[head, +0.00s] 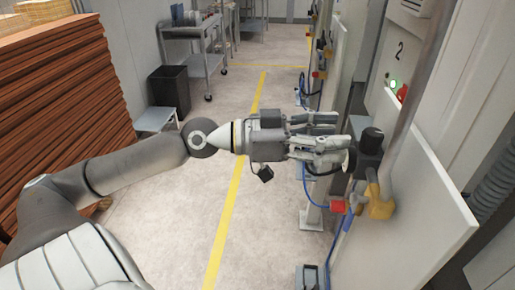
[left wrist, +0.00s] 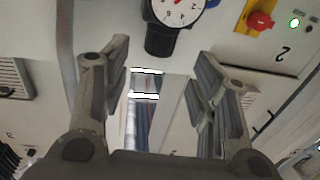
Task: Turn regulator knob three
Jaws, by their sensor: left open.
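My left gripper (head: 338,130) reaches in from the left, open and empty. Its fingertips point right at a regulator with a black knob (head: 372,137) on a grey body, apart from it as far as I can tell. The left wrist view shows the open fingers (left wrist: 163,50), with the white gauge dial (left wrist: 178,10) and dark regulator part (left wrist: 158,42) beyond them at the top. No number shows on this regulator, so I cannot tell whether it is number three. My right gripper is out of view.
Below the regulator are a yellow valve (head: 380,202) and a red fitting (head: 337,207) with blue hoses. A white panel (head: 425,205) stands to the right. A wood stack (head: 60,110) stands left, and a cart (head: 203,62) farther back. The middle floor is clear.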

